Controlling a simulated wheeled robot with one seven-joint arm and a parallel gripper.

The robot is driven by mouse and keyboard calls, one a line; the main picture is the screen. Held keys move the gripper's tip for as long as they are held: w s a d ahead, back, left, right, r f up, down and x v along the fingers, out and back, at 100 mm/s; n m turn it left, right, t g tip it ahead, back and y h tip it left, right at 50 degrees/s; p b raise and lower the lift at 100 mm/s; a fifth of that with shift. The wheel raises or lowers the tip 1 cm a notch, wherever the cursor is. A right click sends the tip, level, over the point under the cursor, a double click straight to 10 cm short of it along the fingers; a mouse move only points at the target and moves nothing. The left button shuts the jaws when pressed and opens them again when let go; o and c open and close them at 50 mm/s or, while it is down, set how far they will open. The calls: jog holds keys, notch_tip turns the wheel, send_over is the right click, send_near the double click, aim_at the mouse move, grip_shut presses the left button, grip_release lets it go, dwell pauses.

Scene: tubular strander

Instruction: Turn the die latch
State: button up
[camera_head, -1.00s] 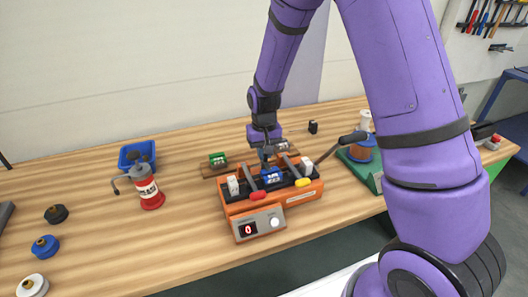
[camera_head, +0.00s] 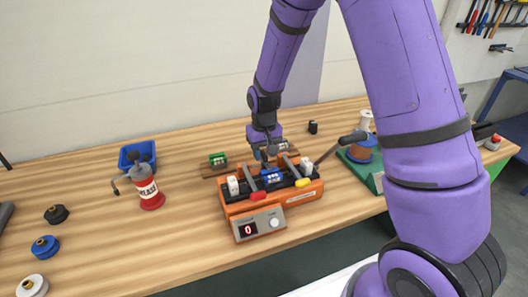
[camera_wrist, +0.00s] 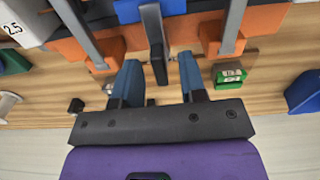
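The orange machine (camera_head: 300,200) stands on the bench, with a blue die block (camera_head: 271,176) in the middle of its black top. In the wrist view a grey lever with a black end (camera_wrist: 158,62), which looks like the die latch, reaches out from the blue block (camera_wrist: 128,10). My gripper (camera_wrist: 160,75) is open, its two blue fingers on either side of the lever's black end, with gaps showing. In the head view my gripper (camera_head: 265,154) is just behind and above the blue block; the latch is hard to make out there.
Two grey side levers, with a red knob (camera_head: 258,196) and a yellow knob (camera_head: 303,182), flank the block. A green block (camera_head: 217,159) lies behind the machine. A red can (camera_head: 148,190) and blue bin (camera_head: 137,152) stand left.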

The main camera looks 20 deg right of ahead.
aim_at(264, 153)
jog(key=shift+r, duration=0.1)
notch_tip(264, 153, up, 11)
jog(key=shift+f, duration=0.2)
dwell(0.4)
jog(key=s+d+r+t, duration=0.3)
jog(key=s+d+r, duration=0.1)
jog(key=s+r, duration=1.1)
jog(key=s+d+r+t, duration=0.1)
jog(key=s+r, duration=0.1)
jog(key=s, duration=0.5)
jog(key=s+d+r+t, duration=0.1)
jog(key=s+r, duration=0.2)
jog(key=s, duration=0.4)
jog(key=shift+s+d, duration=0.2)
jog(key=shift+d, duration=0.15)
